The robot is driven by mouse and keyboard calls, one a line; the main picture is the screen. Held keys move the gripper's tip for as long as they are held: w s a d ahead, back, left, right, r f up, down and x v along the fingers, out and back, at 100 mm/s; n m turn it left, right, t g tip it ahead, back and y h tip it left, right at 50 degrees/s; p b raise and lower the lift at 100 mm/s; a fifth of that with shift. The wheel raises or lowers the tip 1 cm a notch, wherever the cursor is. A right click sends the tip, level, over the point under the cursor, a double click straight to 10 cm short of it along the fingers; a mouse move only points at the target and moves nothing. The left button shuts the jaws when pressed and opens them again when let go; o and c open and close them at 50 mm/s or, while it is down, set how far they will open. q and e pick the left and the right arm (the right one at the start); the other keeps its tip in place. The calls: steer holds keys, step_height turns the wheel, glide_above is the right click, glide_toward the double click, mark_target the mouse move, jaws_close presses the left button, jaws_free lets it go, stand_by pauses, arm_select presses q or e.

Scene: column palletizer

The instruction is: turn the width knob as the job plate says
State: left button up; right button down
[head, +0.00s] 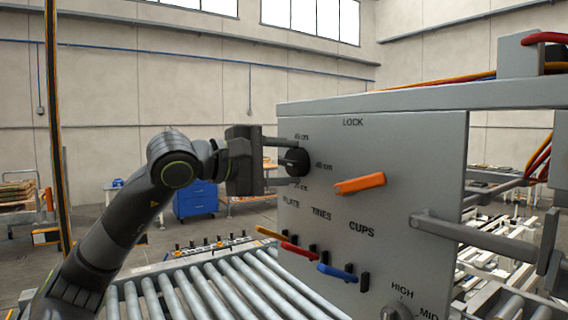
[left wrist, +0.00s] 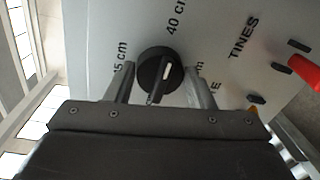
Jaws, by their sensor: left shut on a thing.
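The width knob (head: 297,160) is a round black knob on the grey panel (head: 420,165), with printed marks of 45 cm, 40 cm and a third, partly covered one around it. My left gripper (head: 290,163) reaches it from the left, with one finger above and one below. In the left wrist view the knob (left wrist: 150,68) sits between the two fingers (left wrist: 158,88), which are shut on it. Its white pointer line is turned roughly toward the 40 cm mark. I see no job plate in these views. My right gripper is not in view.
An orange lock handle (head: 360,184) sticks out right of the knob. Yellow, red (head: 299,251) and blue (head: 337,272) levers and a grey selector (head: 397,304) are lower on the panel. A roller conveyor (head: 215,285) lies below. A grey bar (head: 470,235) juts out at right.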

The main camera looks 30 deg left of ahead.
arm_select(q)
steer(key=m, duration=0.4)
steer(key=shift+f, duration=0.15)
steer(key=m, duration=0.4)
steer(key=shift+f+m+t+y, duration=0.15)
steer(key=shift+m+t+y, duration=0.15)
steer(key=shift+y, duration=0.1)
steer(key=m, duration=0.4)
steer(key=shift+f+b, duration=0.1)
steer(key=shift+b, duration=0.2)
steer(key=shift+f+m+t, duration=0.1)
steer(key=shift+m+t, duration=0.3)
steer(key=shift+m, duration=1.7)
steer(key=o, duration=1)
steer(key=shift+c, duration=0.2)
steer(key=shift+a, duration=0.1)
